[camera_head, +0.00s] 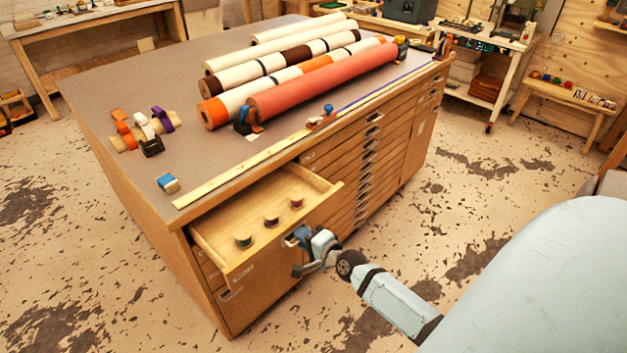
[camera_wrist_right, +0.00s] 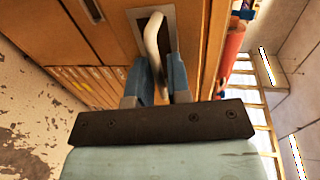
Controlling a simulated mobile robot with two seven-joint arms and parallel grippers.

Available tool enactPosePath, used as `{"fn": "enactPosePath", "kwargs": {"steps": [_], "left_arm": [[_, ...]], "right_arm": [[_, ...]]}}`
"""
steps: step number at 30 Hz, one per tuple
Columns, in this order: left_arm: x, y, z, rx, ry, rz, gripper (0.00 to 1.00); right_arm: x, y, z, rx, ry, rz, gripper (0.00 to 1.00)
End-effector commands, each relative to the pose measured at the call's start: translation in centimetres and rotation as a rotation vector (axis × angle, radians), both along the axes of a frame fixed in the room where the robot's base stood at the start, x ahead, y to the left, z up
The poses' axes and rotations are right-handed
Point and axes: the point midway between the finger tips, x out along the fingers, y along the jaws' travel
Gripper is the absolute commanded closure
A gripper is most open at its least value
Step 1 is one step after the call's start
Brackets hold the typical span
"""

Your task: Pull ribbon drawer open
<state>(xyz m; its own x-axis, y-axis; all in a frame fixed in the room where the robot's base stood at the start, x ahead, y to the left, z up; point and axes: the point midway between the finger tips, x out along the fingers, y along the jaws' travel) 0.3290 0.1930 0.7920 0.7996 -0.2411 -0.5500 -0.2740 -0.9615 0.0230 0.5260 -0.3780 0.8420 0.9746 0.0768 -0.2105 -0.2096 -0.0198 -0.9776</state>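The ribbon drawer (camera_head: 255,203) is a shallow wooden drawer at the near top corner of the cabinet. It stands pulled out, with its inside showing, and holds 3 small ribbon spools (camera_head: 271,220) in a row. My right gripper (camera_head: 297,240) is at the drawer's front and hides its handle in the head view. In the right wrist view, the pale metal handle (camera_wrist_right: 153,45) runs between the two blue fingers of my right gripper (camera_wrist_right: 160,72), which are shut on it. My left gripper is in neither view.
Foil rolls (camera_head: 325,80), tape dispensers (camera_head: 150,132) and a long ruler (camera_head: 245,168) lie on the cabinet top (camera_head: 100,75). Several closed drawers (camera_head: 365,165) fill the cabinet's front to the right. The floor (camera_head: 480,180) before the cabinet is clear.

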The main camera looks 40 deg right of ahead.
Motion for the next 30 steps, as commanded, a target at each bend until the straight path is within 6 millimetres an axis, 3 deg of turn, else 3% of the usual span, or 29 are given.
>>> {"fn": "enactPosePath", "kwargs": {"steps": [5,12,18,24,30], "left_arm": [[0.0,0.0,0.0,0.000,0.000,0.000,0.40],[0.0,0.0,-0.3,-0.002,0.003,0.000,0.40],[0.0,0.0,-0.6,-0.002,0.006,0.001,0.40],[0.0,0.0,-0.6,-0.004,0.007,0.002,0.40],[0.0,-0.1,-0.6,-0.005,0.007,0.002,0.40]], "right_arm": [[-2.6,-0.2,0.4,0.000,0.003,0.000,0.82],[-8.0,-0.6,1.5,-0.001,0.003,0.000,0.82],[-11.4,-0.9,2.3,0.000,0.002,0.001,0.82],[-13.0,-1.0,2.8,-0.001,0.001,0.001,0.82],[-13.2,-1.0,2.9,0.000,0.000,0.000,0.82]]}}
